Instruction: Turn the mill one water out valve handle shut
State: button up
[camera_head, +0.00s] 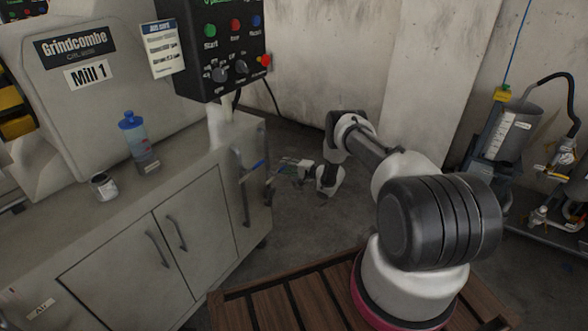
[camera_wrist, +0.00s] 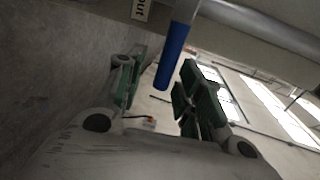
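In the wrist view a blue valve handle (camera_wrist: 174,52) hangs down on a metal stem, beside a small label (camera_wrist: 142,9) whose readable end says "out". My gripper (camera_wrist: 164,62) is open, with one green-padded finger on each side of the handle; I cannot tell whether either finger touches it. In the head view my gripper (camera_head: 288,165) is at the right end of the Mill 1 cabinet (camera_head: 195,195), close to the pipework. A blue handle (camera_head: 258,165) shows small there; the valve body is too small to make out.
A blue bottle (camera_head: 133,140) and a small tin (camera_head: 103,186) stand on the cabinet top. A control box (camera_head: 222,50) hangs above the cabinet's right end. A hose-fitted vessel (camera_head: 515,130) stands at the right. The floor (camera_head: 310,225) between is clear.

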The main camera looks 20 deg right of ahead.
jog(key=v, duration=1.1)
jog(key=shift+d, duration=0.15)
